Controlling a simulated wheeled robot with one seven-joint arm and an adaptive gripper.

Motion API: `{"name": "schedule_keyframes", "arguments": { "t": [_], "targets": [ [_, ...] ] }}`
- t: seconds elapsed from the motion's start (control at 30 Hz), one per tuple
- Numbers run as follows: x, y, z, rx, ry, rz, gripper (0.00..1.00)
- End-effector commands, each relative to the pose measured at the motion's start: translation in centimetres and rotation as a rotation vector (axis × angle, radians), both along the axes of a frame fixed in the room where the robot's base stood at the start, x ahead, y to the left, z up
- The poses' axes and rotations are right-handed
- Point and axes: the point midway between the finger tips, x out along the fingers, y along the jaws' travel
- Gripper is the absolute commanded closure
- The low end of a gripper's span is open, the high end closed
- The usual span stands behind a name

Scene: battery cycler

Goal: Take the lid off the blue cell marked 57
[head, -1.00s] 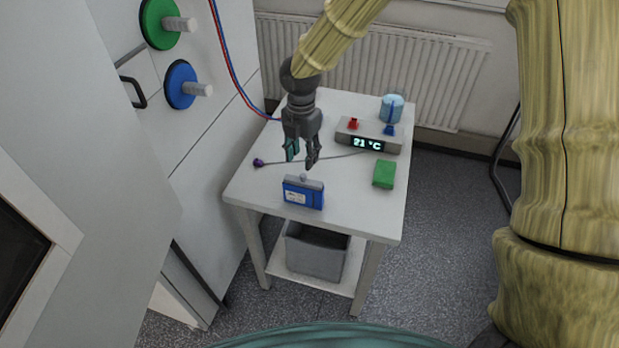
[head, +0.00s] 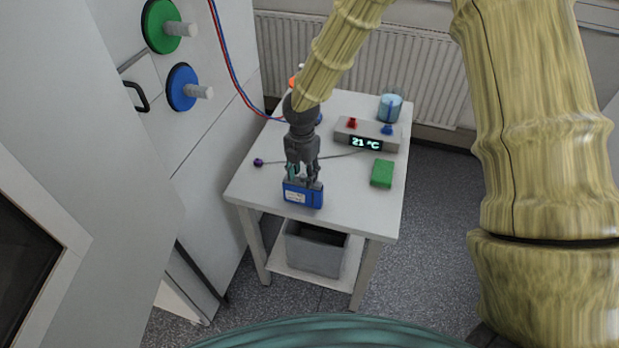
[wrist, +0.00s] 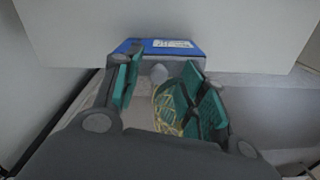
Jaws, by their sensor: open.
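The blue cell (head: 303,197) stands upright near the front edge of the white table, with a white label whose marking is too small to read. Its grey lid is mostly behind my gripper in the head view; in the wrist view the lid (wrist: 143,88) shows with a pale round knob (wrist: 158,74) on it. My gripper (head: 304,177) is pointed down right over the cell. In the wrist view its open teal-padded fingers (wrist: 160,85) are on either side of the knob. I cannot tell whether they touch it.
On the table (head: 250,186) are a green block (head: 382,173), a grey unit reading 21 °C (head: 366,142), a blue cylinder (head: 390,107) and a probe with a purple tip (head: 258,162). A grey bin (head: 316,250) sits below.

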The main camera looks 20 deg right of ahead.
Motion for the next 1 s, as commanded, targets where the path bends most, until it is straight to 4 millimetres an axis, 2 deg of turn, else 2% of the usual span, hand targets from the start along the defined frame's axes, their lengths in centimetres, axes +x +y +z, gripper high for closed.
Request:
{"name": "schedule_keyframes", "arguments": {
  "t": [0.13, 0.17, 0.37, 0.77, 1.0],
  "targets": [
    [0.0, 0.0, 0.0, 0.0, 0.0, 0.0, 0.59],
    [0.0, 0.0, 0.0, 0.0, 0.0, -0.001, 0.62],
    [0.0, 0.0, 0.0, 0.001, -0.001, -0.001, 0.99],
    [0.0, 0.0, 0.1, 0.001, -0.001, -0.001, 0.99],
    [0.1, 0.0, 1.5, 0.002, -0.002, -0.002, 0.99]
  ]
}}
